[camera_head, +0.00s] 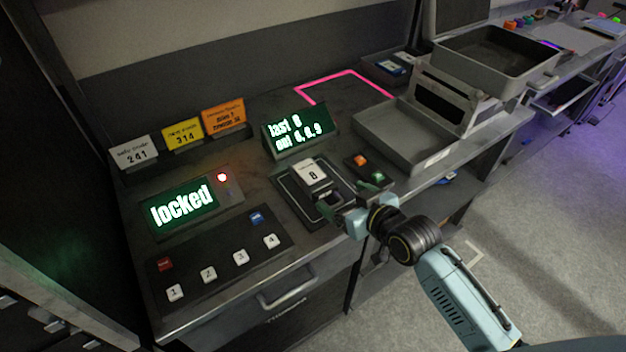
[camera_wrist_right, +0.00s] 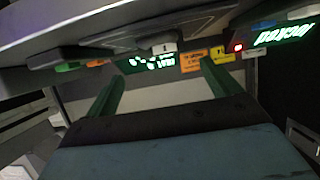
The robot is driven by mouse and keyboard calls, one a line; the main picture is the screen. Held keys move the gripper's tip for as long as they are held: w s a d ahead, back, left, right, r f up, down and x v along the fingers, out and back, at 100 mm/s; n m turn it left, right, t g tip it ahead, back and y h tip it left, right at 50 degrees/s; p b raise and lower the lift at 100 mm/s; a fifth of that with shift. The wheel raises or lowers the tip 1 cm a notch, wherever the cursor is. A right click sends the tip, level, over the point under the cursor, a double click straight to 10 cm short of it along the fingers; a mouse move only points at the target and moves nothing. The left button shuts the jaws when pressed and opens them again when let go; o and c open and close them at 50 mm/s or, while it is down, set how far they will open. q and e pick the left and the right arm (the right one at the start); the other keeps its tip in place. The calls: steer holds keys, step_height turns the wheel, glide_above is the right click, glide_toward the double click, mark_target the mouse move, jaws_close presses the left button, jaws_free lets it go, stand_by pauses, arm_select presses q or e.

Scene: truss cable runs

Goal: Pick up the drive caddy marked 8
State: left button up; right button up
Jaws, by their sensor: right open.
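The drive caddy marked 8 (camera_head: 313,171) is a small block with a white top label, standing on a dark outlined pad (camera_head: 290,190) on the counter. My right gripper (camera_head: 330,205) is open at the caddy's near side, and its fingers partly cover the caddy's lower front. In the right wrist view the two green fingers (camera_wrist_right: 160,82) are spread wide with nothing between them. A small pale block, probably the caddy (camera_wrist_right: 163,47), shows beyond and between their tips. Whether a finger touches the caddy cannot be told. My left gripper is not in view.
A screen (camera_head: 298,131) reads "last 8" and "out 4,8,9"; another (camera_head: 181,206) reads "locked" beside a red light. A button panel (camera_head: 220,262) lies at the front left. A small block with orange and green buttons (camera_head: 368,168) and a grey tray (camera_head: 400,140) are right of the caddy.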

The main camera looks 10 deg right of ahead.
mark_target(326, 189)
steer(key=b+x, duration=0.1)
steer(key=x, duration=0.7)
steer(key=shift+a+f, duration=0.25)
steer(key=shift+f, duration=0.05)
steer(key=shift+c, duration=0.3)
steer(key=c, duration=1.2)
steer(key=shift+c, duration=0.2)
steer(key=shift+r, duration=0.15)
